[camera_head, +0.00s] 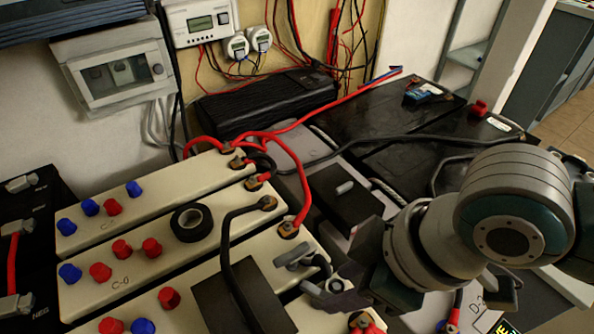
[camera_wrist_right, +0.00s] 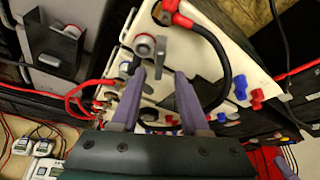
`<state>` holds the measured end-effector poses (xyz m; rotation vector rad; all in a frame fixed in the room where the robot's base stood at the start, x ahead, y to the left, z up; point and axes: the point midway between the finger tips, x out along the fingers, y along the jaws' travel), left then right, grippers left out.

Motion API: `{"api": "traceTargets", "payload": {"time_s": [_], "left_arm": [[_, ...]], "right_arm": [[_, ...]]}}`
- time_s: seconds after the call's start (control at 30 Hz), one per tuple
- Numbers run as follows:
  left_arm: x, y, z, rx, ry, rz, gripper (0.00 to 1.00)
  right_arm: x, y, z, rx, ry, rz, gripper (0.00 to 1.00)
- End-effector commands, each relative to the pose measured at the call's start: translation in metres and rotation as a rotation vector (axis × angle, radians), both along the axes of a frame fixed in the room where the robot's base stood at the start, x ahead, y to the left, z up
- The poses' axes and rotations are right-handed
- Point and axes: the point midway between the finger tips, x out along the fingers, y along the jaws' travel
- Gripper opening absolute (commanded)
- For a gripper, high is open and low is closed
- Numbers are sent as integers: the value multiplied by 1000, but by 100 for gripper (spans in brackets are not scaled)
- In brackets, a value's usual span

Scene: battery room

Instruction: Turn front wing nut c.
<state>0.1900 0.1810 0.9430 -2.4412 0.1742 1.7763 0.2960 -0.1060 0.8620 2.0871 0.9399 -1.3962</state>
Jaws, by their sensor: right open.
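A grey wing nut (camera_head: 293,254) stands at the right end of a cream battery block, just left of my right gripper in the head view. In the right wrist view a grey wing nut (camera_wrist_right: 158,54) shows beyond the fingertips, beside a round terminal. I cannot read a letter that marks it as c. My right gripper (camera_head: 328,278) is open and empty; its two purple fingers (camera_wrist_right: 158,76) point towards the nut, and I see no clear contact. The right wrist and forearm hide part of the blocks behind. My left gripper is not in view.
Red and black cables (camera_head: 290,130) cross the terminals. A roll of black tape (camera_head: 191,222) and several red and blue caps (camera_head: 123,249) sit on the blocks. A black cable (camera_head: 229,262) arches left of the nut. Black batteries (camera_head: 380,120) stand behind.

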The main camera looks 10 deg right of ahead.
Motion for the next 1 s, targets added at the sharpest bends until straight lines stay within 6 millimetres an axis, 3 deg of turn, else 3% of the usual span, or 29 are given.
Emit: {"api": "traceTargets", "payload": {"time_s": [0.03,0.2,0.57,1.0], "left_arm": [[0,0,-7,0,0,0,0],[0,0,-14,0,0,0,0],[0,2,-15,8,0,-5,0],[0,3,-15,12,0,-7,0]], "right_arm": [[3,3,-12,1,1,-2,45],[8,9,-31,1,1,-1,45],[10,12,-36,0,-2,1,45],[10,11,-36,0,0,0,0]]}}
